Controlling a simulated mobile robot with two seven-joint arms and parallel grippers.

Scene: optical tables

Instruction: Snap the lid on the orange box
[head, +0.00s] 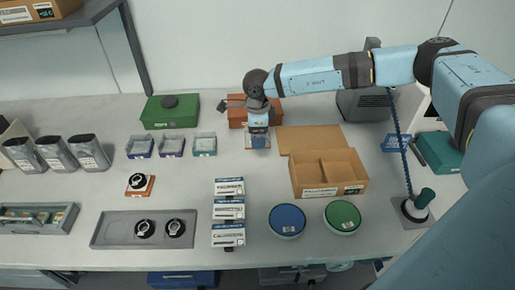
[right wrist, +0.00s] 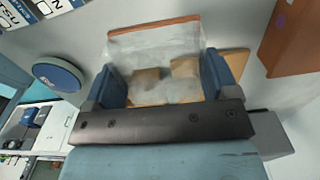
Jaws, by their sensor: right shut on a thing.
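The small orange box (head: 248,147) stands at the right end of a row of small boxes in the head view, mostly hidden under my right gripper (head: 258,143). In the right wrist view the orange rim (right wrist: 155,23) of the box shows beyond a clear lid (right wrist: 150,45). My right gripper (right wrist: 165,85) points down, its two blue fingers shut on the clear lid's sides. The lid lies over the box; whether it is fully seated I cannot tell. My left gripper is not in view.
Blue (head: 140,147), purple (head: 172,147) and teal (head: 205,145) small boxes stand to the left. A rust-red box (head: 237,118) is close behind the gripper. An open cardboard box (head: 328,175) stands to the right. White labelled cartons (head: 229,208) stand in front.

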